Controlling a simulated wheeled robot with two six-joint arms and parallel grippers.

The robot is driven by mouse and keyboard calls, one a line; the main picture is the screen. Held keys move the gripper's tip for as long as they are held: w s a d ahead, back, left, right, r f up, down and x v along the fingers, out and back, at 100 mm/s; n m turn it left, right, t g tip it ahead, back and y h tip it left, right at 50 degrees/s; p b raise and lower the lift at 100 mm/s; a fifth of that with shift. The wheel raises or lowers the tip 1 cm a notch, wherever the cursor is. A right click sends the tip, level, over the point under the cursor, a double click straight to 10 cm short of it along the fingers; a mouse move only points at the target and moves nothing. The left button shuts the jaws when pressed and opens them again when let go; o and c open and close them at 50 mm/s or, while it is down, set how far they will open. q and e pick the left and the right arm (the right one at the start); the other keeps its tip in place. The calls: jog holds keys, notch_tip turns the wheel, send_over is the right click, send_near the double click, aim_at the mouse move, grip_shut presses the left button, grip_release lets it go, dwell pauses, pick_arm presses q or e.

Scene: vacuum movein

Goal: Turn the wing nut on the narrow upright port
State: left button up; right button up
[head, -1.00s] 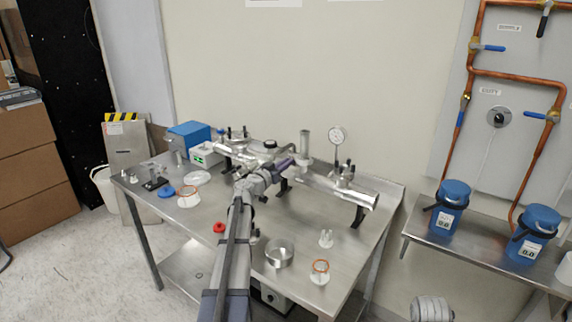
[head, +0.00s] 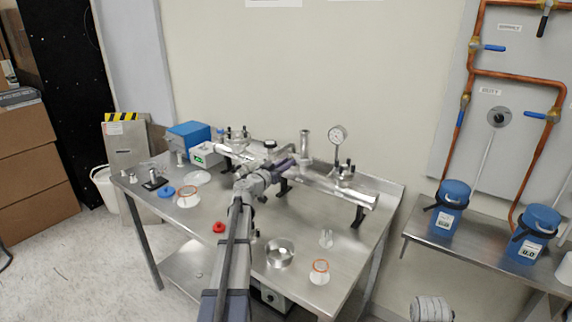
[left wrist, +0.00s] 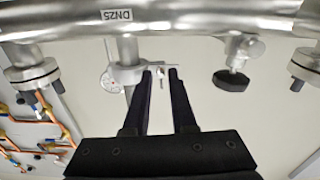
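The narrow upright port (head: 305,138) is a thin metal tube standing on the long metal manifold (head: 330,189). In the left wrist view a pipe labelled DN25 (left wrist: 200,22) runs across the top, and the port (left wrist: 129,50) leads off it to a clamp (left wrist: 126,74). A small pale wing nut (left wrist: 160,71) sits beside the clamp. My left gripper (left wrist: 159,73) has its two dark fingers apart, with the wing nut between or just beyond their tips; contact cannot be made out. In the head view this gripper (head: 292,163) is at the port's base. My right gripper is not in view.
A dial gauge (head: 338,134) stands right of the port. A round black knob (left wrist: 232,81) hangs near the fingers in the wrist view. The steel table (head: 245,222) holds a metal dish (head: 280,254), a red cap (head: 219,227) and rings.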

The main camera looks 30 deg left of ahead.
pick_arm(q)
jog(key=s, duration=0.7)
jog(key=shift+s+a, duration=0.3)
jog(key=s+d+f+m+g+h+p, duration=0.1)
jog(key=s+d+f+g+h, duration=0.1)
jog(key=d, duration=0.9)
jog(key=s+d+f+m+g+h+p, duration=0.2)
jog(key=d+g, duration=0.3)
jog(key=d, duration=0.7)
jog(key=s+d+f+m+g+h+p, duration=0.2)
jog(key=d+f+g, duration=0.1)
jog(key=d, duration=0.9)
jog(key=shift+s+f, duration=0.25)
jog(key=shift+f, duration=0.15)
jog(key=s+d+f+g+y+p, duration=0.35)
jog(key=s+d+g, duration=0.25)
jog(key=s+d, duration=0.55)
jog(key=s+a+n+g+y+p, duration=0.1)
jog(key=s+y, duration=0.4)
jog(key=s, duration=0.7)
jog(key=shift+a+g+p, duration=0.5)
jog(key=shift+a+g, duration=0.05)
jog(key=shift+g, duration=0.15)
